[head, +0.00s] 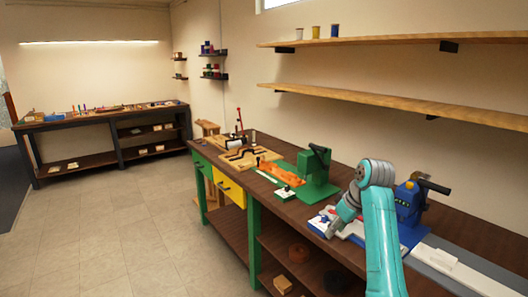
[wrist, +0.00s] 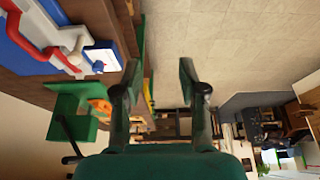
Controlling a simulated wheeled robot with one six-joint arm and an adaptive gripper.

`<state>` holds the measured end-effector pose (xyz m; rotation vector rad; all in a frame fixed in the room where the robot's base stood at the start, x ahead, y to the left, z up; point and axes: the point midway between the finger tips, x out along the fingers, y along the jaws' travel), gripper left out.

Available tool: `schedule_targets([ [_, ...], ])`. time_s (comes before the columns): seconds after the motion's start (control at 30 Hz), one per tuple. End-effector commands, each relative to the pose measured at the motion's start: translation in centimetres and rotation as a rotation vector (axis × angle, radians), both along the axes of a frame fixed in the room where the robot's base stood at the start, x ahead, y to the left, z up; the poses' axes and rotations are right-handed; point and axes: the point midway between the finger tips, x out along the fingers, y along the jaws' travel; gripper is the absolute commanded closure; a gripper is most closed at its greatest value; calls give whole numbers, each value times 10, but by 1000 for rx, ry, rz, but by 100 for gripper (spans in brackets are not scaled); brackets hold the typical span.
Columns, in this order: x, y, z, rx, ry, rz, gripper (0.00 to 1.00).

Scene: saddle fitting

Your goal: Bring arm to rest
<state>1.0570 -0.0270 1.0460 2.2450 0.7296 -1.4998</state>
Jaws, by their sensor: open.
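My teal arm (head: 383,240) rises at the right of the head view, bends at a grey joint and reaches down to the left over the workbench. My gripper (wrist: 157,76) shows in the wrist view with its two dark green fingers spread apart. Nothing is between the fingers; floor and distant furniture show beyond them. In the head view the fingertips are small and hard to make out near the blue-and-white fixture (head: 319,224) on the bench.
The workbench (head: 226,233) carries a green press (head: 317,175), an orange piece (head: 283,173), wooden jigs (head: 245,157) and a blue machine (head: 410,203). Two wall shelves (head: 390,100) hang above. A second bench (head: 95,120) stands far left. The floor (head: 125,225) between is clear.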

Motion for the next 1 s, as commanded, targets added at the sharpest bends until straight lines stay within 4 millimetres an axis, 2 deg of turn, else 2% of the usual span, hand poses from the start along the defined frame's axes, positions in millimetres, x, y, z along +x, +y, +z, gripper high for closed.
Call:
schedule_targets([
  [0.27,-3,2,-28,6,-16,-26,58],
  [0.57,-12,6,-79,19,-49,-71,58],
  [0.77,-27,10,-134,29,-87,-122,58],
  [1.0,-68,17,-217,49,-161,-211,58],
])
